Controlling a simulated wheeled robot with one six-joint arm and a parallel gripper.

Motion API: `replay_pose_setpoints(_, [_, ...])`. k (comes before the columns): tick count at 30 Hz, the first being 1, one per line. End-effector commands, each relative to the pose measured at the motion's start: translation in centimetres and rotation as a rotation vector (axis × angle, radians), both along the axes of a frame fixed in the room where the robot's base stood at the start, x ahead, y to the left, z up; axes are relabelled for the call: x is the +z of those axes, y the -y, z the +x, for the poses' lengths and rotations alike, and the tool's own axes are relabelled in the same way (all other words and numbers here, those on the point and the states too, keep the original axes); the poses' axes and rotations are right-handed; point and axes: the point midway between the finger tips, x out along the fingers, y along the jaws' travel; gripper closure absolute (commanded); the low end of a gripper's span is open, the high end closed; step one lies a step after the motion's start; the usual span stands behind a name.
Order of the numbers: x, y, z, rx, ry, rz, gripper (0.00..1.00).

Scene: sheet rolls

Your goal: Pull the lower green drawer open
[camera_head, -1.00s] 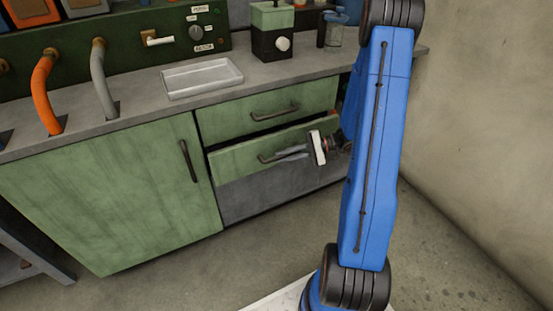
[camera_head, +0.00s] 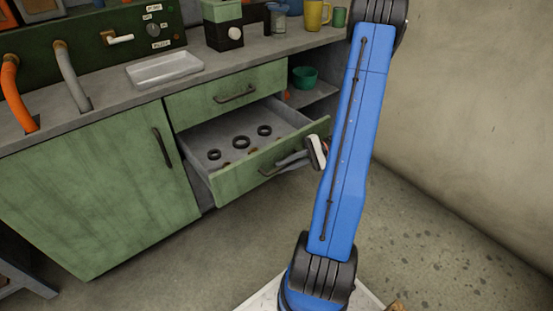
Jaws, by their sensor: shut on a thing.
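The lower green drawer (camera_head: 238,179) stands well open, with its grey inside in view. Several black rings and a few small brownish pieces lie on its floor. Its dark bar handle (camera_head: 268,171) is on the drawer front. My gripper (camera_head: 282,165) is shut on this handle, reaching in from the right. The fingers cover part of the handle. The upper green drawer (camera_head: 205,100) above it is closed.
A green cupboard door (camera_head: 95,190) is closed at the left. On the counter are a white tray (camera_head: 165,69), a yellow mug (camera_head: 317,14) and a green-and-black box (camera_head: 224,32). A green bowl (camera_head: 304,77) sits on an open shelf. The floor before the drawer is clear.

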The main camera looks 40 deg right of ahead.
Motion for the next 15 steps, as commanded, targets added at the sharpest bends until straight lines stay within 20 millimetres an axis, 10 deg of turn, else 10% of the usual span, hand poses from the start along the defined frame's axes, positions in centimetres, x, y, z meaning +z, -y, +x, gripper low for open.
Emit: replay_pose_setpoints(15, [0.0,0.1,-1.8,-0.001,0.001,-0.001,1.0])
